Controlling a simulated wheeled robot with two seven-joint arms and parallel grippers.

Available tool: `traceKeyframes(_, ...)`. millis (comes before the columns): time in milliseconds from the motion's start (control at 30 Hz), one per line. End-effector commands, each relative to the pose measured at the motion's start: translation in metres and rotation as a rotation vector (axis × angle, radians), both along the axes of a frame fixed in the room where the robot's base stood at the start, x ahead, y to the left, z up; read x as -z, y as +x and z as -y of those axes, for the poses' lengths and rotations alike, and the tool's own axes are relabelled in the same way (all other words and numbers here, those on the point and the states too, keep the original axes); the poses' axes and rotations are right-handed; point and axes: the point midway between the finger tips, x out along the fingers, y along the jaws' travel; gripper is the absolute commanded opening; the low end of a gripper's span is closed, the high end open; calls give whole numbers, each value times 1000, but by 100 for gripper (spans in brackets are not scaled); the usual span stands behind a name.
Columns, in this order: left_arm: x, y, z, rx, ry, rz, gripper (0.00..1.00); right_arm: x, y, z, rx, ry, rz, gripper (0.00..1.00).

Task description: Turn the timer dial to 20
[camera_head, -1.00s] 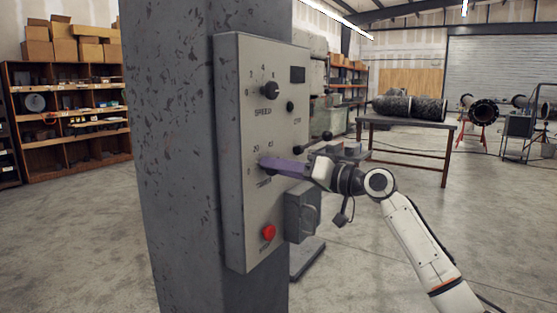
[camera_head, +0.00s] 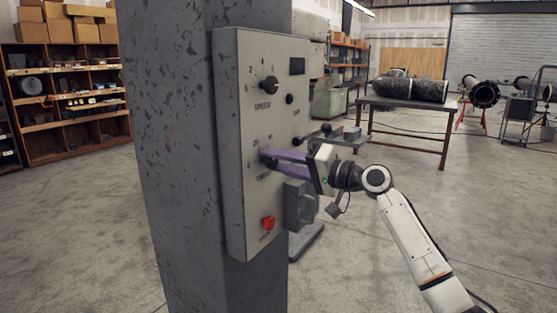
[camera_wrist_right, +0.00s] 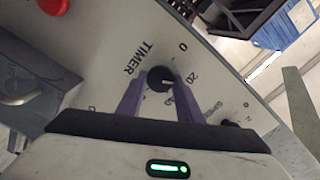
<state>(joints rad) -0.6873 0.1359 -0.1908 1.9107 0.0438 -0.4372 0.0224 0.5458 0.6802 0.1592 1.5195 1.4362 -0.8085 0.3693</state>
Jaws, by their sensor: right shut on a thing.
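The dark timer dial (camera_head: 266,155) sits on the grey control panel (camera_head: 250,215), below the speed dial (camera_head: 269,86). In the right wrist view the dial (camera_wrist_right: 160,74) lies between the two purple fingers, with the printed word TIMER and the marks 0 and 20 beside it. My right gripper (camera_head: 270,157) reaches in from the right and is shut on the dial; its fingertips (camera_wrist_right: 161,84) touch it from both sides. The dial's pointer is too small to read surely. My left gripper is not in view.
A red button (camera_head: 268,223) is low on the panel. A grey box (camera_head: 299,205) juts from the panel's side, just below my right gripper. The panel is fixed to a thick grey column (camera_head: 175,150). A table with a dark pipe (camera_head: 428,90) stands behind at right.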

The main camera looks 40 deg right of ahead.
Motion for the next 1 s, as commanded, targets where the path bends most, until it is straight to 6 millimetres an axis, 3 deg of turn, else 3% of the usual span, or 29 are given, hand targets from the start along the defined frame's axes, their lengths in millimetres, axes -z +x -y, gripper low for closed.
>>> traceKeyframes(267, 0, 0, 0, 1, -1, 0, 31, 0, 0, 0, 0, 0, 0, 10)
traceKeyframes(300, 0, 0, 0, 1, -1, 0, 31, 0, 0, 0, 0, 0, -1, 36)
traceKeyframes(400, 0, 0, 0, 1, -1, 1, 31, 0, 0, 0, 0, 0, 0, 50)
traceKeyframes(767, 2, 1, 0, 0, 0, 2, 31, 1, -5, 3, 0, -2, 0, 50)
traceKeyframes(1000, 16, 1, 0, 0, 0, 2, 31, 5, -43, 18, 2, -4, -2, 50)
